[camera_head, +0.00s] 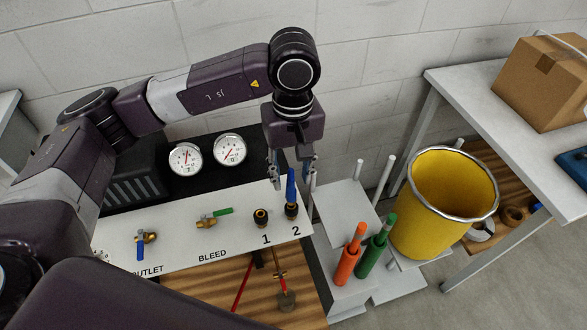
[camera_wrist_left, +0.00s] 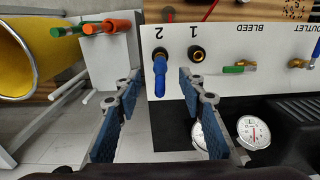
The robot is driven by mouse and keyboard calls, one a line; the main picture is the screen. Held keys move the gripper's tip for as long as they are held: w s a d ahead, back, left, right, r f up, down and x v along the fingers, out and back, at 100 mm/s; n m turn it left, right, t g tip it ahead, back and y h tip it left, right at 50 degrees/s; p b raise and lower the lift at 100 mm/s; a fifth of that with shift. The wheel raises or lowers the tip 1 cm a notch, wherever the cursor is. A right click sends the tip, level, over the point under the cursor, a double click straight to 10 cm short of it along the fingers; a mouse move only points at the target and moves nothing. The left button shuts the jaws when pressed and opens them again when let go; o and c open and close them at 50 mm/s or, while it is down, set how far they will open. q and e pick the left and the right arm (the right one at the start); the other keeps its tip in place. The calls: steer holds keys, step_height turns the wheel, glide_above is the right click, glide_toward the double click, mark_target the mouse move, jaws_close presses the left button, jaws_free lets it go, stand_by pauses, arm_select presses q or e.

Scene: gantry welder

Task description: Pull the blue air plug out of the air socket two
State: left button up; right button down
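The blue air plug (camera_head: 291,186) stands upright in air socket two (camera_head: 291,211), a dark fitting above the printed 2 on the white panel. The plug also shows in the left wrist view (camera_wrist_left: 160,74), with socket two (camera_wrist_left: 166,52) at its end. My left gripper (camera_head: 291,172) points down over the plug. Its fingers are spread, one on each side of the plug's upper part, with gaps visible in the left wrist view (camera_wrist_left: 159,78). It holds nothing. Socket one (camera_head: 261,217) is beside it, with no plug. My right gripper is not in view.
Two gauges (camera_head: 229,149) stand behind the panel. A green-handled bleed valve (camera_head: 215,218) and a blue-handled outlet valve (camera_head: 146,239) sit to the left. Orange (camera_head: 349,256) and green (camera_head: 375,248) handles and a yellow bucket (camera_head: 436,215) stand to the right.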

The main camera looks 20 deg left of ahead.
mark_target(292, 189)
arm_select(q)
step_height(292, 189, down, 7)
steer(key=shift+s+r+p, duration=0.1)
steer(key=shift+r+p, duration=0.1)
steer(key=shift+p, duration=0.9)
steer(key=shift+f, duration=0.5)
jaws_close()
steer(key=shift+r, duration=0.3)
steer(key=shift+r+p, duration=1)
steer(key=shift+r, duration=1.25)
steer(key=shift+r, duration=0.15)
